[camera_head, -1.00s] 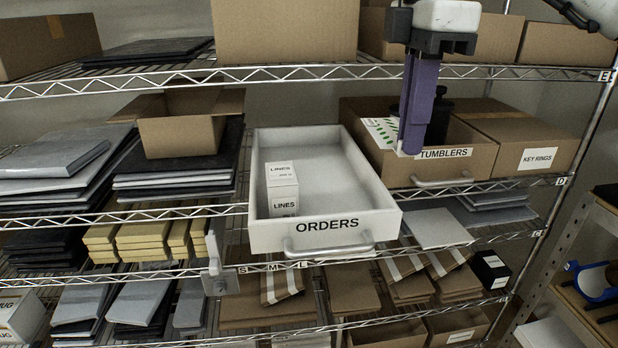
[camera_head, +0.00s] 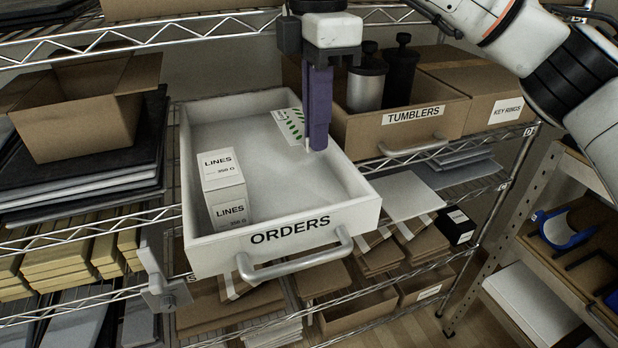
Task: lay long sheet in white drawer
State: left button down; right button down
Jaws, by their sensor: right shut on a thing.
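The white drawer (camera_head: 200,256) labelled ORDERS stands open in the middle of the head view, its handle facing me. A white sheet with green marks (camera_head: 289,124) is over the back right part of the drawer. My right gripper (camera_head: 312,146), with purple fingers, is shut on the sheet's right edge. The fingers hide part of the sheet. I cannot tell whether the sheet touches the drawer floor. My left gripper does not show.
The TUMBLERS box (camera_head: 392,142), holding grey and black tumblers, is just right of the drawer. An open cardboard box (camera_head: 84,122) sits at left. The drawer's middle floor is clear.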

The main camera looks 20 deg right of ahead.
aim_at(315, 198)
notch_tip(315, 198, down, 9)
jog(key=shift+f, duration=0.1)
dwell(0.3)
jog(key=shift+f, duration=0.1)
jog(key=c, duration=1.9)
grip_release()
notch_tip(315, 198, up, 12)
jog(key=shift+r+p, duration=0.2)
jog(key=shift+p, duration=0.2)
